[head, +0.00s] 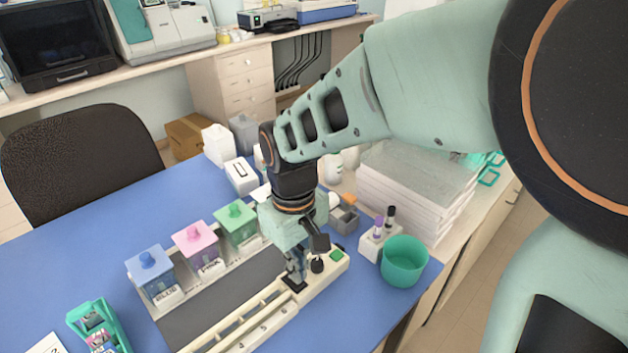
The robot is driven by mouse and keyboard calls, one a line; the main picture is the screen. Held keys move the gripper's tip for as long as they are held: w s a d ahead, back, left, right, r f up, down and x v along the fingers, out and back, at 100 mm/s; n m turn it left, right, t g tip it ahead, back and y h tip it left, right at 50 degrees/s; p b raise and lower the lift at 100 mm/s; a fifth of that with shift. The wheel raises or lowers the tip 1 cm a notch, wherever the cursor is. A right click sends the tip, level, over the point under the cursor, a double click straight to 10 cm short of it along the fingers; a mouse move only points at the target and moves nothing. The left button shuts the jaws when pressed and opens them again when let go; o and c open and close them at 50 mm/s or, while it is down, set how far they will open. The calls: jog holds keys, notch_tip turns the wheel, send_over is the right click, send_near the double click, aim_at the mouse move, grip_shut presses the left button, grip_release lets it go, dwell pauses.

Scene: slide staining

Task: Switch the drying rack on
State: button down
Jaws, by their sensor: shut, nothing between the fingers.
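The drying rack (250,318) is a long cream unit with numbered positions on the blue table, in front of a dark grey strip. Its far right end carries a black knob or switch (317,266) and a green square (337,256). My gripper (296,281) points down at this end of the rack, just left of the black part, with its fingers together and nothing held. I cannot tell whether the fingertips touch the rack. My arm and wrist hide part of the area behind it.
Blue (150,278), pink (196,246) and green (237,226) lidded jars stand behind the grey strip. A green cup (404,263) and a small holder (376,244) stand right of the rack. Stacked white trays (405,200) lie beyond. A teal holder (92,325) is at front left.

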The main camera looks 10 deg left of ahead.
jog(key=shift+f+b, duration=0.75)
jog(key=shift+f, duration=0.3)
dwell(0.4)
jog(key=shift+r+p, duration=2.95)
jog(key=shift+r, duration=0.6)
